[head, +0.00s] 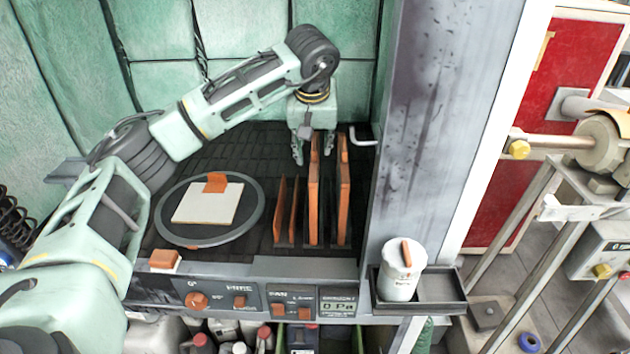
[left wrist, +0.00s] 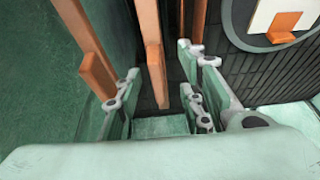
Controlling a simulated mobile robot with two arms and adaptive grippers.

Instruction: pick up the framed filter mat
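Several thin upright panels with orange frames stand edge-on in slots at the right of the dark bench. Which of them is the framed filter mat I cannot tell for sure; the tall middle framed panel (head: 313,205) is the one under my left gripper (head: 314,157). In the left wrist view the left gripper (left wrist: 158,75) is open, with the end of this orange frame (left wrist: 153,55) between its fingers. I see no finger closed on it. Another tall framed panel (head: 344,200) stands just to the right. My right gripper is out of view.
Two shorter orange panels (head: 280,212) stand close on the left. A round dark plate (head: 172,222) with a white square (head: 208,204) lies further left. A grey post (head: 425,120) bounds the right side, with a white canister (head: 401,268) in front.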

